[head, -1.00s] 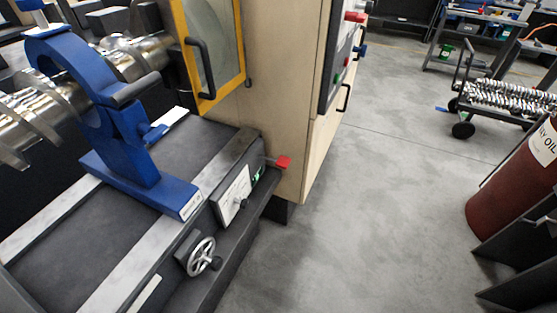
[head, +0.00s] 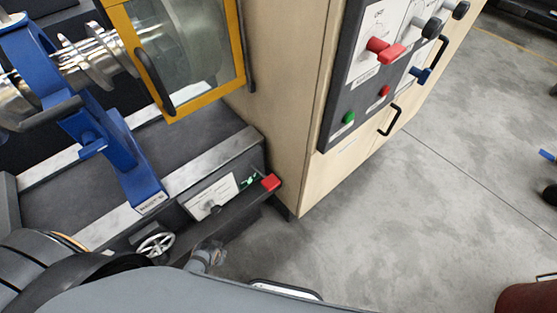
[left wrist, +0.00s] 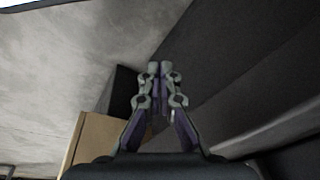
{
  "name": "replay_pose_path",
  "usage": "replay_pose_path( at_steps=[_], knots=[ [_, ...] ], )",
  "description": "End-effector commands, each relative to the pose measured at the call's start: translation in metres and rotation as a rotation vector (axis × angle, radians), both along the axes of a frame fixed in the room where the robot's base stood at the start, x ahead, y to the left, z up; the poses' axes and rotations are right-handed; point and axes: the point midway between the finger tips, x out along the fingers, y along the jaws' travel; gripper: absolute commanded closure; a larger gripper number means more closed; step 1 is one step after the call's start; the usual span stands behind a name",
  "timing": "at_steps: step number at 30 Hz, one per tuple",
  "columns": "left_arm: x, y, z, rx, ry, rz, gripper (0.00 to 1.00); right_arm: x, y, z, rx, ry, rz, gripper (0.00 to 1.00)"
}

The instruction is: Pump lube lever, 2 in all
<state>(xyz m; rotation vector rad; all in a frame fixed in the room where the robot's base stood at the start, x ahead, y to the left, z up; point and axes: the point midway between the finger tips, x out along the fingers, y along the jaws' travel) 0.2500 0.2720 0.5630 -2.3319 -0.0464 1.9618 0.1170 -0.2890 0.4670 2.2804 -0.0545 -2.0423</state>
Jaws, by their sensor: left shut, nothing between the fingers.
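My left arm crosses the bottom of the head view. What looks like its gripper (head: 205,256) is below and left of the red grip, apart from it. In the left wrist view the left gripper (left wrist: 160,72) is shut and empty, with its fingertips together. No lever can be made out there. My right gripper is not in view.
A handwheel (head: 155,244) sits on the bed front near my left arm. A wooden cabinet (head: 285,95) stands behind the lever, with a dark panel of red, grey and blue handles (head: 385,50). A yellow-framed door (head: 190,103) is above the bed.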

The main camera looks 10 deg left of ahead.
Motion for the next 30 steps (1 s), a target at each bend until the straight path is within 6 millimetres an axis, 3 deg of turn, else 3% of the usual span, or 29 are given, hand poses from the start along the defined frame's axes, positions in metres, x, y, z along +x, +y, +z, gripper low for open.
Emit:
replay_pose_path(
  at_steps=[1,7,14,18,20,24,30],
  knots=[
    [0.015,-0.001,0.038,0.001,-0.016,-0.004,1.0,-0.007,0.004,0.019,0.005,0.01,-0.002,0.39],
    [0.059,-0.011,0.151,0.0,-0.054,-0.026,1.0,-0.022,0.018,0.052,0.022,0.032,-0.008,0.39],
    [0.094,-0.031,0.286,-0.025,-0.105,-0.13,1.0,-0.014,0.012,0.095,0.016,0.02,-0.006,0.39],
    [0.122,-0.057,0.36,-0.071,-0.168,-0.362,1.0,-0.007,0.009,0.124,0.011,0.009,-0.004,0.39],
    [0.142,-0.073,0.372,-0.099,-0.218,-0.531,1.0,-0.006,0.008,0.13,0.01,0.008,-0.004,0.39],
    [0.188,-0.1,0.367,-0.128,-0.362,-0.856,1.0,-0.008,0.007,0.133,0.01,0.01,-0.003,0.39],
    [0.24,-0.115,0.353,-0.087,-0.555,-1.112,1.0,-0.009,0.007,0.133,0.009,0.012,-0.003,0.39]
  ],
)
